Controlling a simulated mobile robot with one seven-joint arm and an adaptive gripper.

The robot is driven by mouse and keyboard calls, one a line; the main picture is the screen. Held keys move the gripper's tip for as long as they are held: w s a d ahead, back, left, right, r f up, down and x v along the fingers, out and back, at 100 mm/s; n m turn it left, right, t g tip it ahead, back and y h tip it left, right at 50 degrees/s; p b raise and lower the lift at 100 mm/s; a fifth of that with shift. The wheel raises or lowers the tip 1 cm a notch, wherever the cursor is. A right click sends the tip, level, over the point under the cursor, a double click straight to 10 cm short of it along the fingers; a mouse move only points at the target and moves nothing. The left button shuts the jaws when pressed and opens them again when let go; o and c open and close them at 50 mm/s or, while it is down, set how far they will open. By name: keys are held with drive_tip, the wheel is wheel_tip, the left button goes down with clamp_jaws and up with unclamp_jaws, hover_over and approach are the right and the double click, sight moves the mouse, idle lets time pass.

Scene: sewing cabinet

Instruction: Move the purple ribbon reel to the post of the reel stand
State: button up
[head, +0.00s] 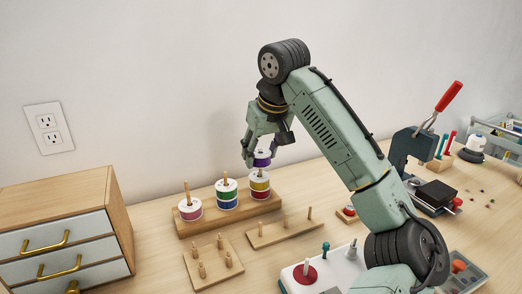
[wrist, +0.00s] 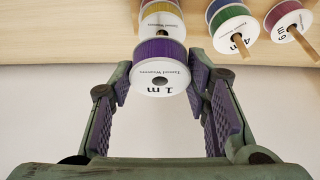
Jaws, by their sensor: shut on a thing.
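The purple ribbon reel (head: 262,159) is between the fingers of my gripper (head: 264,150), which is shut on it. In the wrist view the reel (wrist: 160,66) shows a white "1 m" face with a dark centre hole. It is right above the yellow reel (head: 259,182) on the right post of the wooden reel stand (head: 185,229). I cannot tell whether the post enters the purple reel or whether the reels touch. The middle post (head: 225,175) carries green and blue reels. The left post (head: 187,188) carries a pink reel.
Two low wooden peg boards, one square (head: 215,266) and one long (head: 262,236), lie in front of the stand with bare pegs. A drawer cabinet (head: 60,225) stands at the left. A white base with a red disc (head: 305,274) is at the front. Tools crowd the right.

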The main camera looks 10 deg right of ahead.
drive_tip(key=shift+s+f+b, duration=0.15)
drive_tip(key=shift+f+b, duration=0.3)
drive_tip(key=shift+f, duration=0.75)
drive_tip(key=o, duration=1.1)
drive_tip(key=shift+a, duration=0.1)
drive_tip(key=v, duration=0.9)
drive_tip(key=shift+a, duration=0.1)
